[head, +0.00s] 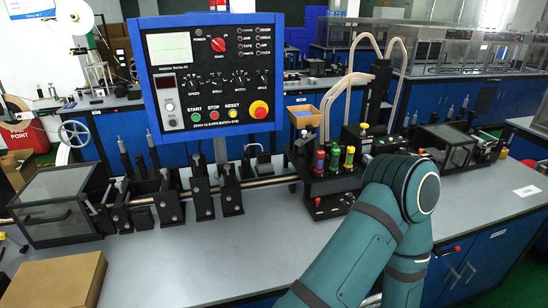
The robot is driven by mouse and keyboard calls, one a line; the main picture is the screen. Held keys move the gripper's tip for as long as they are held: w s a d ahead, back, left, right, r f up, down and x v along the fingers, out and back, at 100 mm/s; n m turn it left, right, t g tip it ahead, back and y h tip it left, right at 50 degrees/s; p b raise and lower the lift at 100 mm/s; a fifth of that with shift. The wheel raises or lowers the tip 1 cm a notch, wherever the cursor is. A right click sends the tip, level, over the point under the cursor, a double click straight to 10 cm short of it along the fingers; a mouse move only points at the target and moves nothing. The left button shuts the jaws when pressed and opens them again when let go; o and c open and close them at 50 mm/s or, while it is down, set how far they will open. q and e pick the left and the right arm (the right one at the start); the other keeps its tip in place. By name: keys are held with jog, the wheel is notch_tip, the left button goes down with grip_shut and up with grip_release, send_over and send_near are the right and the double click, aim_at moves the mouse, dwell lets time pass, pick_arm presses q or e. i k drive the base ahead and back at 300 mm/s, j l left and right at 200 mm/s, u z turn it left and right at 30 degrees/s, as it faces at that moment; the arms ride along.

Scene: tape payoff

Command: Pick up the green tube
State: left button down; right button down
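The green tube (335,158) stands upright in a black holder block (333,182) on the bench, between a red-topped tube (319,161) and a yellow-topped tube (349,156). My teal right arm rises from the lower right and bends just right of the holder. Its gripper does not show; it is out of sight behind the arm links, so I cannot tell what it holds or touches. My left gripper is not in view.
A blue-framed control panel (209,75) stands left of the tubes. A row of black rollers and clamps (171,204) runs along the bench. A cardboard box (55,281) lies at the front left. The grey bench top (205,262) is clear in the middle front.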

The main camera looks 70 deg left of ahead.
aim_at(336, 152)
jog(key=u, duration=1.7)
